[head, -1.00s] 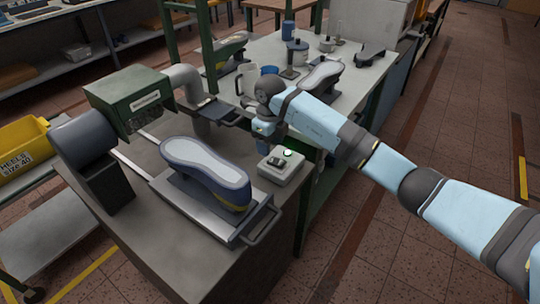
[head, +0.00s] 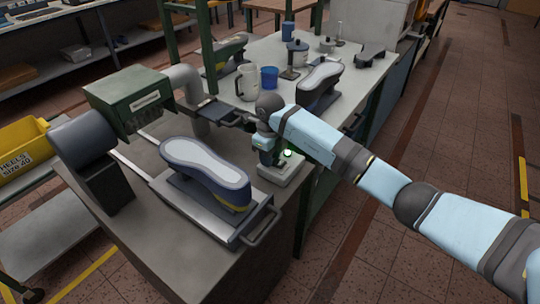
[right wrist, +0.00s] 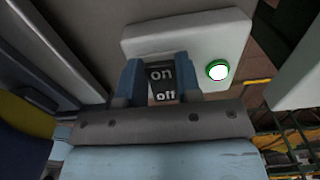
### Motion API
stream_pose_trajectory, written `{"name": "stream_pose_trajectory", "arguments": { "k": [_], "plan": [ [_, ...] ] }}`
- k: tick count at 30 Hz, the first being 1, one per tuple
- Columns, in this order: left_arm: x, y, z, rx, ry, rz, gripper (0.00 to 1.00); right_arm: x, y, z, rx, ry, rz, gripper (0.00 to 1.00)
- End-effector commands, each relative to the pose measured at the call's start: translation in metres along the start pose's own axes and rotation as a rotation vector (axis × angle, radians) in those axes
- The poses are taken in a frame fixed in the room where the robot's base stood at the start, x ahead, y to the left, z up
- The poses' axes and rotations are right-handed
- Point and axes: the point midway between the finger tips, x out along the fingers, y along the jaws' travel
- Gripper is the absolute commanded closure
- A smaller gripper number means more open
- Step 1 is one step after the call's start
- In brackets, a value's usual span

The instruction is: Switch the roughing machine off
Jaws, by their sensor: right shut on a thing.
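The roughing machine (head: 126,98) has a green housing and a dark drum at the left end of the bench. Its pale switch box (head: 285,177) sits on the bench at the right edge. In the right wrist view the box (right wrist: 200,38) bears a dark rocker switch (right wrist: 163,84) marked "on" and "off", and a lamp (right wrist: 217,71) with a green ring, lit. My right gripper (right wrist: 160,66) is down at the box with a finger on each side of the rocker, shut on it. The fingers partly hide the rocker's sides. My left gripper is not in view.
A shoe last (head: 205,165) with a pale sole lies on a metal carriage with a handle, left of the switch box. Behind stands a table (head: 340,98) with a white jug (head: 247,82), a blue cup (head: 269,77) and another last (head: 320,82).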

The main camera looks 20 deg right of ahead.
Motion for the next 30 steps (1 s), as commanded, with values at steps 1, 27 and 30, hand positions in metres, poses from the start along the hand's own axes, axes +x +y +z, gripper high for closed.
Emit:
{"name": "stream_pose_trajectory", "arguments": {
  "k": [1, 27, 30],
  "plan": [
    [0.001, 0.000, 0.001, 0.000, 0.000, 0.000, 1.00, 0.000, -0.001, -0.001, 0.000, -0.010, -0.002, 0.92],
    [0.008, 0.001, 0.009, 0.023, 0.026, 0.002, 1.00, -0.008, 0.000, -0.009, 0.000, -0.400, -0.001, 0.50],
    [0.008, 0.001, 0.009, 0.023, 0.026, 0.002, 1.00, -0.008, 0.000, -0.009, 0.000, -0.399, -0.001, 0.43]
  ]
}}
